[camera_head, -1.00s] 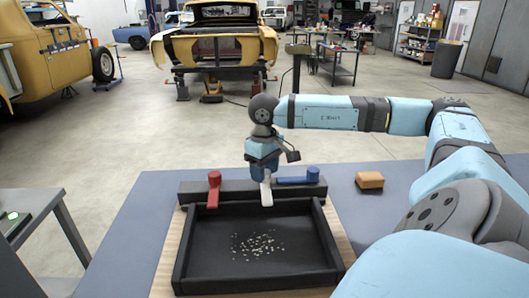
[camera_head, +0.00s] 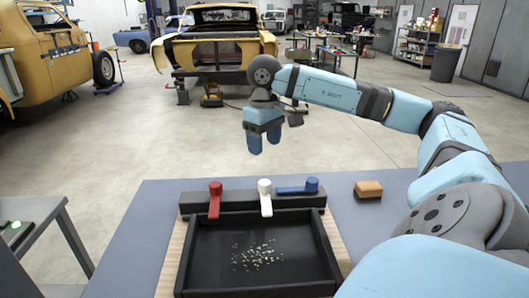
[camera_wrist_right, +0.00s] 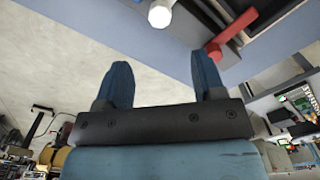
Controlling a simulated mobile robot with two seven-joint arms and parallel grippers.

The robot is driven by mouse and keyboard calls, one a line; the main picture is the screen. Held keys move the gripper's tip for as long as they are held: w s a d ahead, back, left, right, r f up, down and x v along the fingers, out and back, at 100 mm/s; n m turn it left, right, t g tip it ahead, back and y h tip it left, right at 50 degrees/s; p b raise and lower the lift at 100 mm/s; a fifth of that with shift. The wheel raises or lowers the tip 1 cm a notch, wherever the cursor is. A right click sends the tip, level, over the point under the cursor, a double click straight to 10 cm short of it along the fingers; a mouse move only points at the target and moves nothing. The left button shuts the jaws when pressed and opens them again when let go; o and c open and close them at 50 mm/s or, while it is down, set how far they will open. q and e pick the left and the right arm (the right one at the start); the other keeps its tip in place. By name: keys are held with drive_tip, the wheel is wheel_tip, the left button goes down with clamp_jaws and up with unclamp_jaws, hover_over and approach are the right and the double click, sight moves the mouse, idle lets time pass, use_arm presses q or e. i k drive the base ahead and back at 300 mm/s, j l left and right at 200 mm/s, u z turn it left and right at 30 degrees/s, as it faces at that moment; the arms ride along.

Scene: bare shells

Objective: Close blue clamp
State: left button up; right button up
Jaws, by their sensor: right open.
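The blue clamp (camera_head: 297,188) is at the right end of the black bar behind the tray. Its knob is at the right, and its handle lies leftward along the bar. The white clamp (camera_head: 265,196) is in the middle and the red clamp (camera_head: 215,200) at the left; both handles point toward the tray. My right gripper (camera_head: 264,143) hangs in the air above and beyond the bar, open and empty. In the right wrist view, the gripper (camera_wrist_right: 162,78) has its fingers apart, with the white clamp (camera_wrist_right: 160,14) and red clamp (camera_wrist_right: 228,36) past them. My left gripper is out of view.
The black tray (camera_head: 325,250) holds small pale bits and sits on a wooden board (camera_head: 169,262). An orange-brown block (camera_head: 368,189) lies on the blue-grey table (camera_head: 140,230) right of the bar. A grey side table (camera_head: 35,222) stands at the left.

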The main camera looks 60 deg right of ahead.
sight(312, 184)
drive_tip(key=k+j, duration=0.2)
drive_tip(key=j, duration=0.2)
drive_tip(key=k+j, duration=0.2)
drive_tip(key=j, duration=0.15)
drive_tip(key=k+j, duration=0.25)
drive_tip(key=j, duration=0.15)
